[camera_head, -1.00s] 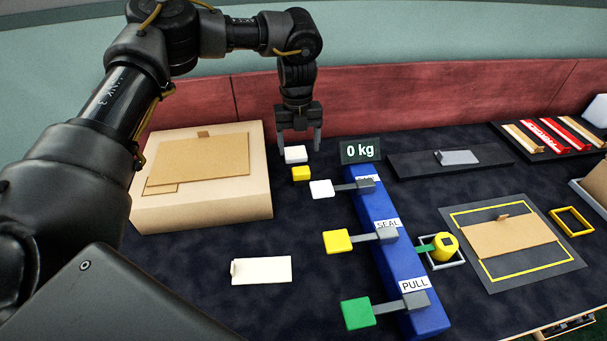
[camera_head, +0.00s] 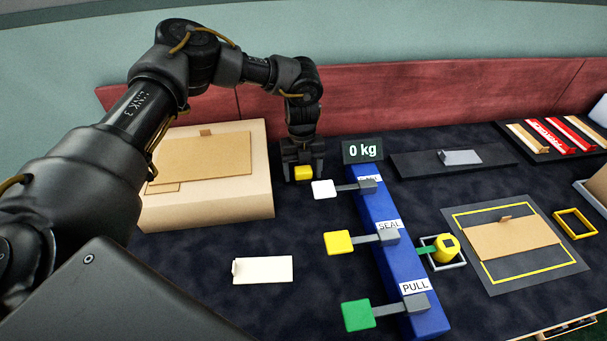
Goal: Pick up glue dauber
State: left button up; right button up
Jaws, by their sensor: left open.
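No object is labelled as the glue dauber. A small piece with a yellow block (camera_head: 303,173) stands on the dark table beside the cardboard box. My left gripper (camera_head: 303,177) is open and low over it, pointing down, with its fingers on either side of the yellow block in the picture. The white block behind the yellow one is now hidden by the gripper. I cannot tell whether the fingers touch the piece. My right gripper is not in view.
A large tan box (camera_head: 210,208) stands left of the gripper. A yellow cylinder (camera_head: 447,247) sits in a square holder. A white card (camera_head: 263,270) lies in front.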

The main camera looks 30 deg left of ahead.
aim_at(306, 172)
pick_arm(q)
jog(key=c, duration=1.1)
jog(key=shift+o, duration=0.2)
jog(key=shift+r, duration=0.1)
